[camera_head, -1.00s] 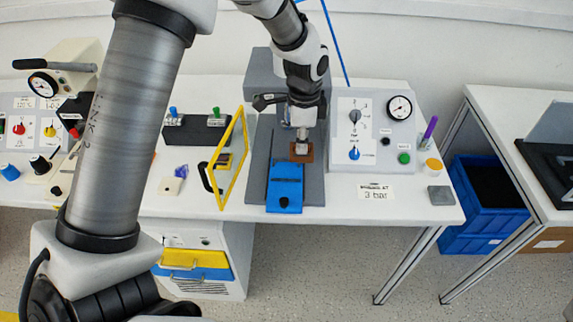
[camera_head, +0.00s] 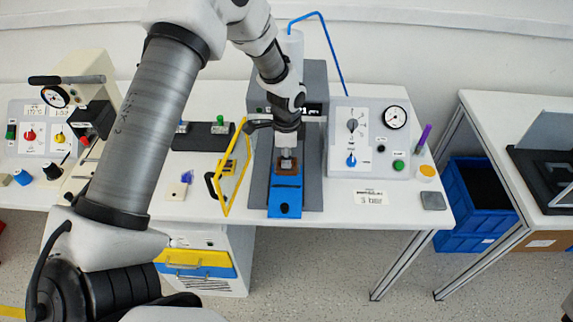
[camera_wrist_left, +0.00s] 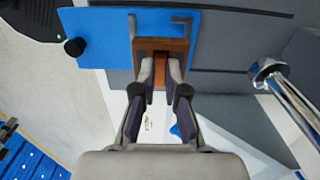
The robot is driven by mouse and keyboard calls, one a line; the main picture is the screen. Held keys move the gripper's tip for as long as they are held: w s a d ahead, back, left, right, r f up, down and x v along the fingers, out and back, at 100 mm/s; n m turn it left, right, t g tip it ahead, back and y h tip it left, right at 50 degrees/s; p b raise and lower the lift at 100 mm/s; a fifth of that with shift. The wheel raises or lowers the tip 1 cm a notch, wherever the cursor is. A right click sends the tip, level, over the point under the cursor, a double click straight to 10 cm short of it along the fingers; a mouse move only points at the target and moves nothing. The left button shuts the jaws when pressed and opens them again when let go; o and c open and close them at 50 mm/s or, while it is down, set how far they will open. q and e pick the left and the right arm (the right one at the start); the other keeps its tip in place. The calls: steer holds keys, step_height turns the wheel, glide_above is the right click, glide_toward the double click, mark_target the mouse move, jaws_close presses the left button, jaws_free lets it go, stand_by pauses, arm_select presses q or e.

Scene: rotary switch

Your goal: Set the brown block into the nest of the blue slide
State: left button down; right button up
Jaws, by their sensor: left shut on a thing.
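The brown block (camera_head: 288,168) is held by my left gripper (camera_head: 287,158), which points down over the rear end of the blue slide (camera_head: 285,197). In the left wrist view the two fingers (camera_wrist_left: 161,75) are shut on the brown block (camera_wrist_left: 160,44). The block overlaps the edge of the blue slide (camera_wrist_left: 105,32), where grey L-shaped corner marks show beside it. The block covers most of the nest. I cannot tell whether the block touches the slide or hovers just above it. My right gripper is not in view.
A yellow-framed guard (camera_head: 236,170) stands open left of the slide. A grey press (camera_head: 310,85) rises behind it. A control panel with gauge (camera_head: 368,138) stands to the right. A metal rod (camera_wrist_left: 268,70) shows in the left wrist view.

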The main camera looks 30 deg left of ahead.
arm_select(q)
step_height(320, 180, down, 4)
steer(key=shift+r+p, duration=0.1)
steer(key=shift+p, duration=0.25)
steer(key=shift+s+f, duration=0.1)
steer(key=shift+f, duration=0.15)
steer(key=c, duration=1.2)
jaws_free()
steer(key=shift+r, duration=0.15)
step_height(320, 180, up, 12)
steer(key=b, duration=0.2)
steer(key=shift+r+b, duration=0.1)
steer(key=shift+b, duration=0.2)
